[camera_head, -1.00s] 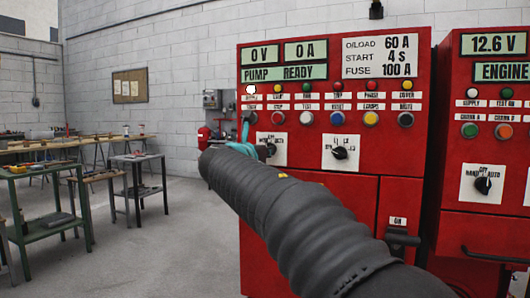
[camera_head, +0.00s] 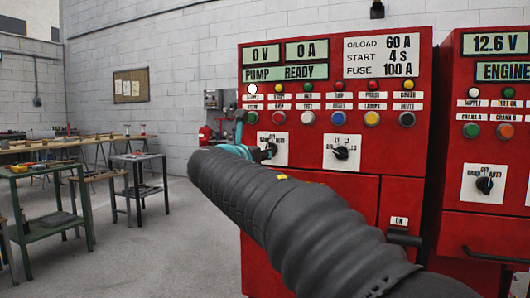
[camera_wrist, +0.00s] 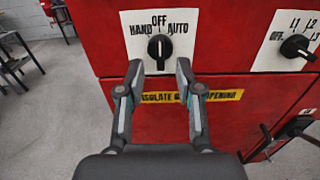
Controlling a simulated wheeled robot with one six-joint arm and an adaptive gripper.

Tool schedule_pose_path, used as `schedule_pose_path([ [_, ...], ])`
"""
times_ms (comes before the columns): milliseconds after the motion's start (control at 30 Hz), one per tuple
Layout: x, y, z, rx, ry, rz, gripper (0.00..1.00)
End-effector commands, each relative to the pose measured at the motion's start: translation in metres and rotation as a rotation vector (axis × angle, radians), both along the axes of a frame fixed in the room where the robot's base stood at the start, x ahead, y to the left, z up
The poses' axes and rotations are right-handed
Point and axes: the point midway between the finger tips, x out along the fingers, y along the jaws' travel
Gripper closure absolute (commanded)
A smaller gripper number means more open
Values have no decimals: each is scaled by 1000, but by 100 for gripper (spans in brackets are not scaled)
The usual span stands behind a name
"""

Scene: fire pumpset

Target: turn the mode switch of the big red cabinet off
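The big red cabinet (camera_head: 310,215) fills the middle of the head view. Its mode switch (camera_wrist: 160,47) is a black knob on a white plate marked HAND, OFF and AUTO, high in the wrist view. The knob's ridge looks roughly upright, toward OFF. In the head view the switch (camera_head: 270,149) is partly hidden by my gripper (camera_head: 240,135). In the wrist view my gripper (camera_wrist: 160,70) is open and empty, its two fingers spread just below the knob, one to each side. I cannot tell whether a finger touches the panel.
A second selector (camera_wrist: 297,46) with L1, L2, L3 marks sits to the right on the cabinet. A black handle (camera_head: 403,237) juts out lower right. Another red cabinet (camera_head: 485,225) with a similar switch stands at right. Work tables (camera_head: 40,172) stand at left, with open floor between.

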Motion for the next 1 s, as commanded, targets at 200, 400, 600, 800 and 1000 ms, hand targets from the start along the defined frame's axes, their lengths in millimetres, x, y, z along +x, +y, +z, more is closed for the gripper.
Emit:
schedule_pose_path([
  [200,-42,18,0,1,0,4,65],
  [400,-69,28,0,0,0,3,65],
  [600,-79,32,0,-1,0,2,65],
  [800,-80,32,0,0,0,1,65],
  [1000,-80,32,0,28,-11,1,65],
])
